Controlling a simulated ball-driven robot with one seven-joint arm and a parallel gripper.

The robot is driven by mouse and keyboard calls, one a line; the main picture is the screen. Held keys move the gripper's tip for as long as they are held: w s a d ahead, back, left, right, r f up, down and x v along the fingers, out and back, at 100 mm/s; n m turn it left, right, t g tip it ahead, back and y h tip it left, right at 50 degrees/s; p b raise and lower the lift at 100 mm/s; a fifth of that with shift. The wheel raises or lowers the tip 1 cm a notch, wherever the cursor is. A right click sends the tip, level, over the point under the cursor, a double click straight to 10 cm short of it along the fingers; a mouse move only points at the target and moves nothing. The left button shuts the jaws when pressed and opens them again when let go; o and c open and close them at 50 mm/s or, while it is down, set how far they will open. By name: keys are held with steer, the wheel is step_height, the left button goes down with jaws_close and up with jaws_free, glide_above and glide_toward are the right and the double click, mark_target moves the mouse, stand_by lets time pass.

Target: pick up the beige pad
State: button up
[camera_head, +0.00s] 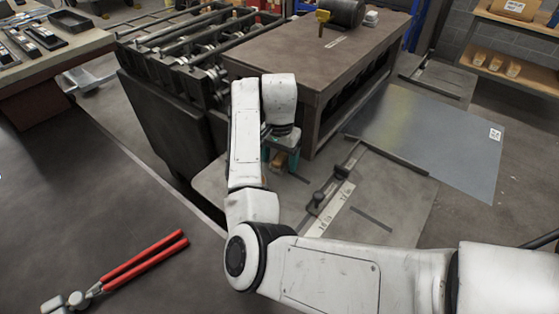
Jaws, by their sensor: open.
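My gripper (281,162) points down beyond my white arm, over the grey plate beside the machine's dark side. Its teal fingers are apart, so it is open. A small tan-beige piece (278,160), which looks like the beige pad, shows at the fingers. My gripper and wrist hide part of it. I cannot tell whether the fingers touch it or whether it lies on the plate below.
Red-handled pliers (144,262) lie on the dark table (80,190) at left. A ruler guide (330,205) and metal sheet (430,135) lie at right.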

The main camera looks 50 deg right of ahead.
mark_target(280, 157)
steer(key=c, duration=1.2)
step_height(280, 157, up, 18)
steer(key=shift+p, duration=0.75)
steer(key=o, duration=0.5)
steer(key=c, duration=0.3)
